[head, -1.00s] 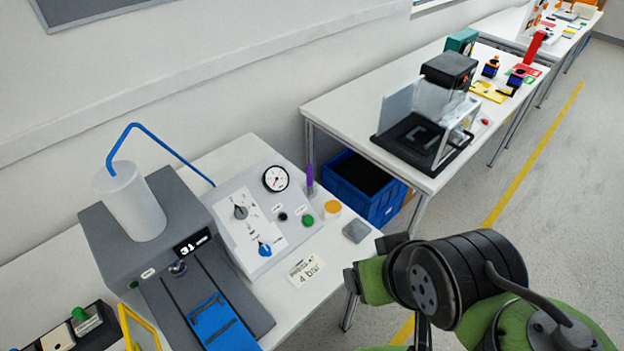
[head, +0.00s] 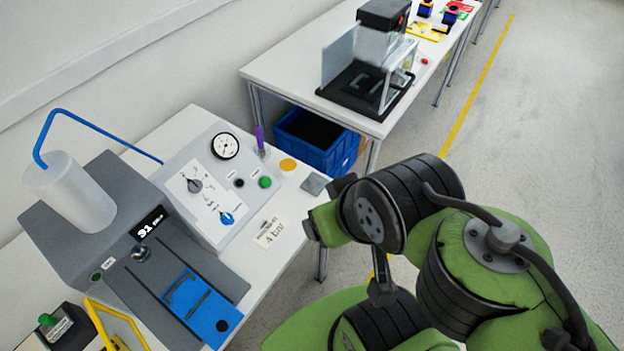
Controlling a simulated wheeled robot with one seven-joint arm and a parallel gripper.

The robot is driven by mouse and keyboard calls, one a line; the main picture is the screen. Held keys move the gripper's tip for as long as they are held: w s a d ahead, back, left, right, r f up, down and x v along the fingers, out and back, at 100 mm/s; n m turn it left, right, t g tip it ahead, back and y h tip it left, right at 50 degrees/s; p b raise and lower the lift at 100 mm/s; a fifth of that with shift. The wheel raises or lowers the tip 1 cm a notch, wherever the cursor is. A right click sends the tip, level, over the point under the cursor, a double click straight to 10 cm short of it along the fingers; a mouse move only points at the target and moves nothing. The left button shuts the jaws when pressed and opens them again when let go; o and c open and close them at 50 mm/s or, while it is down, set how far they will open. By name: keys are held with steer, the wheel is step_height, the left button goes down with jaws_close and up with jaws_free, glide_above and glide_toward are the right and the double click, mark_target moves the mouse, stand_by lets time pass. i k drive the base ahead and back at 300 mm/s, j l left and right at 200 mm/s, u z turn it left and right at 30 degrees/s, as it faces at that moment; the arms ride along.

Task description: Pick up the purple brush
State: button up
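The purple brush (head: 260,139) stands upright on the near table in the head view, just right of the sloped control panel (head: 203,187). Its purple handle points up, and its lower end is partly hidden by the panel's edge. My green and black arm (head: 400,208) is at the lower right, in front of the table's right end and apart from the brush. I cannot make out my gripper's fingers in this view. Nothing touches the brush from my side.
An orange disc (head: 288,165) and a grey square block (head: 313,184) lie right of the brush. A label card (head: 270,233) lies in front of the panel. A blue crate (head: 345,150) sits under the far table. Open floor lies to the right.

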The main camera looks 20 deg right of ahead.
mark_target(261, 148)
steer(key=i+l+u, duration=0.1)
steer(key=u, duration=0.3)
steer(key=l+u, duration=0.1)
steer(key=u, duration=0.3)
steer(key=i+l+u, duration=0.1)
steer(key=u, duration=0.3)
steer(key=l+u, duration=0.2)
steer(key=u, duration=0.2)
